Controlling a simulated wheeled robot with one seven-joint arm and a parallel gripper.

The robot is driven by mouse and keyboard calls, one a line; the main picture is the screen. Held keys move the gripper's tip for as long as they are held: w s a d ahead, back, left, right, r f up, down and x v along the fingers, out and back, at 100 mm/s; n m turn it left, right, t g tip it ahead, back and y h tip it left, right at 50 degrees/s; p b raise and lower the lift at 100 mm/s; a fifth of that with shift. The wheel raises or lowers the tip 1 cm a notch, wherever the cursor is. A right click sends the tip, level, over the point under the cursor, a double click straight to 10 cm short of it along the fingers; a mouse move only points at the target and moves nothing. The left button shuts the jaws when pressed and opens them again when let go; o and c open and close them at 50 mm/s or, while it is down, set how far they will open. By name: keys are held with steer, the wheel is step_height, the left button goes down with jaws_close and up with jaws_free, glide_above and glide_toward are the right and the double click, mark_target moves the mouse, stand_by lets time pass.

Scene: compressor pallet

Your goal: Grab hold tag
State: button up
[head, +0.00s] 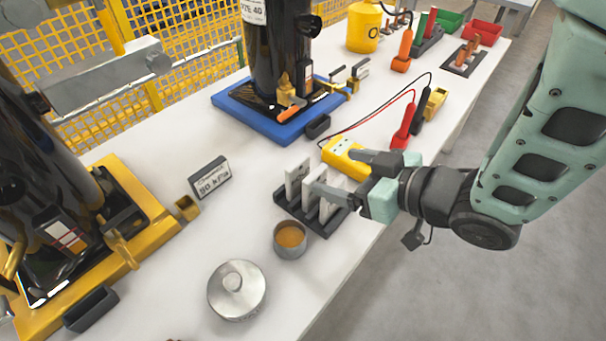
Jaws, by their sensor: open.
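Several pale upright tags (296,184) stand in a dark slotted rack (318,225) near the table's right edge. Their lettering is too small to read, so I cannot tell which is the hold tag. My gripper (335,171) reaches in from the right, open, with nothing seen between its fingers. Its nearer fingertip overlaps the middle tag in the picture; I cannot tell whether it touches. The farther finger lies in front of the yellow meter. The nearer finger and gripper body hide part of the rack's right side.
A yellow meter (345,160) with red and black leads sits just behind the rack. In front are a small cup (290,240) with orange contents and a lidded metal pot (236,290). A pressure sign (210,178) stands left. Black cylinders stand on blue (228,100) and yellow bases.

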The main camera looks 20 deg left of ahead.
mark_target(299, 163)
steer(key=x, duration=0.5)
steer(key=shift+a+f, duration=0.15)
steer(key=shift+a, duration=0.15)
steer(key=shift+f+x, duration=0.1)
steer(key=shift+x, duration=1.4)
steer(key=shift+f+x, duration=0.15)
steer(key=shift+x, duration=1.35)
steer(key=shift+d, duration=0.1)
steer(key=c, duration=1.1)
